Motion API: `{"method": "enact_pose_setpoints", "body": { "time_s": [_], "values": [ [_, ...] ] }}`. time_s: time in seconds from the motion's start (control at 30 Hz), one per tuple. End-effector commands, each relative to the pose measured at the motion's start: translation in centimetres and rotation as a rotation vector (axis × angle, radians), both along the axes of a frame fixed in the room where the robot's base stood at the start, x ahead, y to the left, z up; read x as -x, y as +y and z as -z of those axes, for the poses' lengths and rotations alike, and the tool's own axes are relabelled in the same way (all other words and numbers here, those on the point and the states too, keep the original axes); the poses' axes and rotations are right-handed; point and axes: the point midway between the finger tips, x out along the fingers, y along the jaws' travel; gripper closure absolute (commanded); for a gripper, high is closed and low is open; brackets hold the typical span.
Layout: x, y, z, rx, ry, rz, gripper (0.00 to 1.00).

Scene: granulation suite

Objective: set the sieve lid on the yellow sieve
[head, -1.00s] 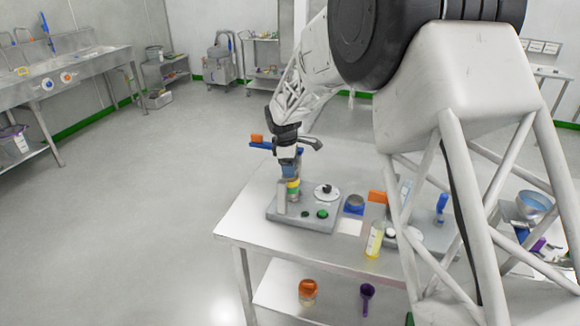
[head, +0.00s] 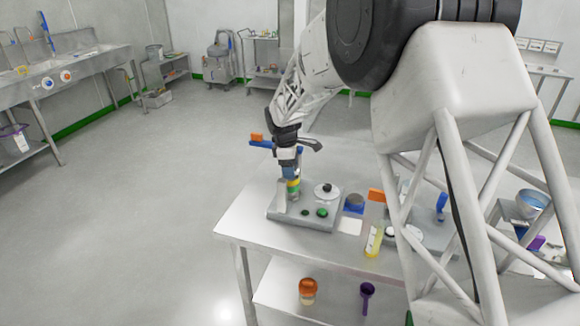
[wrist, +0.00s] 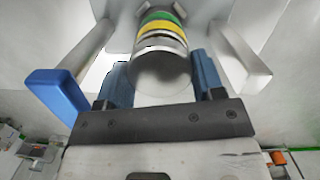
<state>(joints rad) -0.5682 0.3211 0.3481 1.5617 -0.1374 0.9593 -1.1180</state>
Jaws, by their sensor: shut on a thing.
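My gripper (head: 288,171) points down over a short banded stack on the grey device. Its blue fingers stand on either side of a round grey steel piece, taken to be the sieve lid (wrist: 160,72), and are shut on it. The yellow sieve (head: 293,182) is directly below the fingers and shows as a yellow band in the wrist view (wrist: 161,27). A green band (head: 294,190) lies under the yellow one. The lid looks in line with the stack. Whether it touches the yellow sieve, I cannot tell.
The grey device (head: 290,213) also bears a pale disc with a black knob (head: 326,189) and a green button (head: 321,212). A blue holder with a grey round piece (head: 355,203) and a yellow bottle (head: 373,242) stand to the right. The table's front left (head: 245,222) is clear.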

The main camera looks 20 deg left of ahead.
Motion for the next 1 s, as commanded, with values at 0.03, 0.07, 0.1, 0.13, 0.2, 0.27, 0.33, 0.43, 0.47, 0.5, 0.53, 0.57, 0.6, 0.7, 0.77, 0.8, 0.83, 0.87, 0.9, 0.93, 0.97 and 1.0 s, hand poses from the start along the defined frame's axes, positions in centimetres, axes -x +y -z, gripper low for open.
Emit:
{"method": "enact_pose_setpoints", "body": {
  "time_s": [0.03, 0.07, 0.1, 0.13, 0.2, 0.27, 0.33, 0.43, 0.47, 0.5, 0.53, 0.57, 0.6, 0.7, 0.77, 0.8, 0.83, 0.87, 0.9, 0.93, 0.97, 1.0],
  "values": [
    [-0.01, 0.00, 0.01, 0.000, 0.000, 0.000, 0.63],
    [-0.01, 0.01, 0.02, 0.000, 0.000, 0.000, 0.63],
    [-0.01, 0.01, 0.03, 0.000, 0.000, 0.000, 0.63],
    [-0.01, 0.01, 0.04, 0.000, 0.000, 0.000, 0.63],
    [-0.01, 0.01, 0.04, 0.000, 0.000, 0.000, 0.63],
    [-0.01, 0.01, 0.04, 0.000, 0.000, 0.000, 0.63],
    [-0.01, 0.01, 0.04, 0.000, 0.000, 0.000, 0.63],
    [-0.01, 0.01, 0.05, 0.000, 0.000, 0.000, 0.63],
    [-0.01, 0.01, 0.05, 0.000, 0.000, 0.000, 0.63],
    [-0.01, 0.01, 0.05, 0.000, 0.000, 0.000, 0.63],
    [-0.01, 0.00, 0.06, 0.000, 0.000, 0.000, 0.63],
    [-0.01, 0.00, 0.07, 0.000, 0.000, 0.000, 0.63],
    [-0.01, 0.00, 0.10, 0.000, 0.000, 0.000, 0.63],
    [0.00, 0.01, 0.20, 0.000, 0.000, 0.000, 0.63],
    [0.00, 0.00, 0.29, 0.000, 0.000, 0.000, 0.63],
    [0.00, 0.01, 0.36, 0.000, 0.000, 0.000, 0.63],
    [0.00, 0.00, 0.41, 0.000, 0.000, 0.000, 0.63],
    [0.00, 0.00, 0.46, 0.000, 0.000, 0.000, 0.63],
    [0.00, 0.01, 0.52, 0.000, 0.000, 0.000, 0.63],
    [0.00, 0.00, 0.56, 0.000, 0.000, 0.000, 0.63],
    [0.00, 0.01, 0.62, 0.000, 0.000, 0.000, 0.63],
    [0.00, 0.00, 0.66, 0.000, 0.000, 0.000, 0.63]
  ]
}}
